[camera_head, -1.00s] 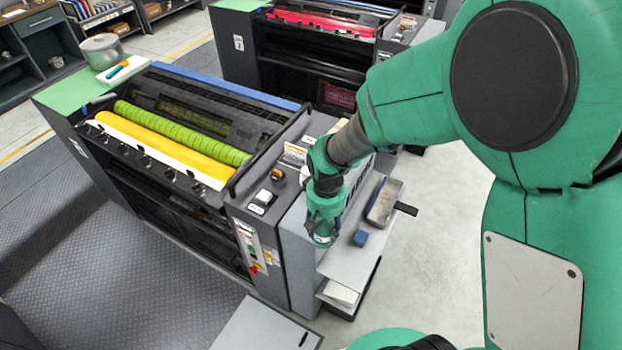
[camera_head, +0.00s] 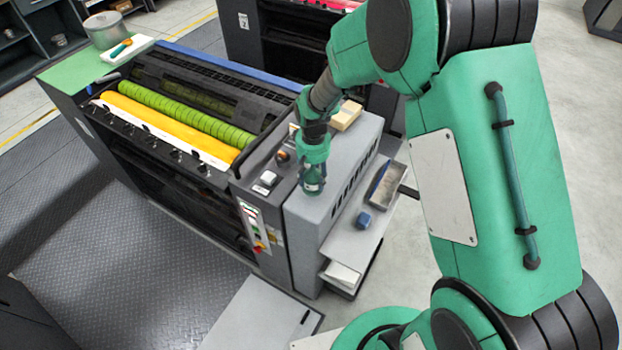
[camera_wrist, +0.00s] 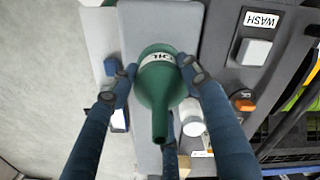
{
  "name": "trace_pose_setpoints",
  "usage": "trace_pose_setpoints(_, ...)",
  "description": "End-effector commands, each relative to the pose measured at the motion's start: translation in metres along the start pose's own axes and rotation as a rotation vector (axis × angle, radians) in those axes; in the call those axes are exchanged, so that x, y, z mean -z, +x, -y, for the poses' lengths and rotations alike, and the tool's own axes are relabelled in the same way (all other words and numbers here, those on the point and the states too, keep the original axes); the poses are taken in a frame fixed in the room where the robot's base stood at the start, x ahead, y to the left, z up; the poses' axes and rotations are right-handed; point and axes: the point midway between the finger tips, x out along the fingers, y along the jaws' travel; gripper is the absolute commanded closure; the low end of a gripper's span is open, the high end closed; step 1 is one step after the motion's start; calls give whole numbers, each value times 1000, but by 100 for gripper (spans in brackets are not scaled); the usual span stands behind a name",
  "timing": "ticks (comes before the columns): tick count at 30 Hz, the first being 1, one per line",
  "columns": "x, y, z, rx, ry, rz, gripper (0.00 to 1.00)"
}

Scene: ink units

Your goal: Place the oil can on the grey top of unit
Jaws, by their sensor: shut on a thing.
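My gripper (camera_head: 313,180) is shut on the green oil can (camera_wrist: 160,90). In the wrist view the can is between the two fingers, its white OIL label and dark green spout facing the camera. In the head view the can (camera_head: 313,187) is small and partly hidden by the fingers. It is above the near end of the grey top (camera_head: 345,158) of the unit. The grey top also shows behind the can in the wrist view (camera_wrist: 160,22). I cannot tell whether the can's base touches it.
A pale block (camera_head: 346,115) is at the far end of the grey top. A side shelf below holds a metal tray (camera_head: 388,186) and a blue block (camera_head: 363,220). A white cylinder (camera_wrist: 190,117), the WASH button (camera_wrist: 254,51) and an orange knob (camera_wrist: 243,103) are near the fingers.

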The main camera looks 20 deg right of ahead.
Motion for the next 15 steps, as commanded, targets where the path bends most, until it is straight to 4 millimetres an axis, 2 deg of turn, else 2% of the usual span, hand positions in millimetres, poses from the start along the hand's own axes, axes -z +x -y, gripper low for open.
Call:
trace_pose_setpoints(5,10,0,1,0,0,-1,93)
trace_pose_setpoints(15,11,0,1,0,0,-1,93)
